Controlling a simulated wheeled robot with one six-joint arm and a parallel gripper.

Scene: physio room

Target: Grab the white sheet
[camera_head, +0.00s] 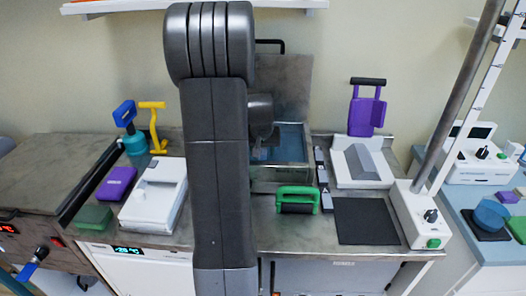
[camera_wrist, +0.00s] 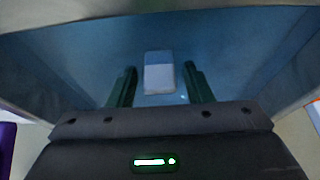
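A small white sheet (camera_wrist: 159,78) shows in the wrist view inside a blue-looking basin (camera_wrist: 70,60). Its upper part looks bluish and its lower part whiter. My gripper (camera_wrist: 160,86) has two dark green fingers, spread apart, one on each side of the sheet. Gaps show between the sheet and both fingers; how far the sheet lies beyond the fingertips I cannot tell. In the head view the basin (camera_head: 292,141) is partly behind my arm, and the sheet and my fingertips are hidden there.
A raised metal lid (camera_head: 290,85) stands behind the basin. A green-handled roller (camera_head: 297,200), a dark mat (camera_head: 366,221) and a white tray (camera_head: 359,180) with a wedge are to the right. A white box (camera_head: 155,200) and purple block (camera_head: 116,183) are left.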

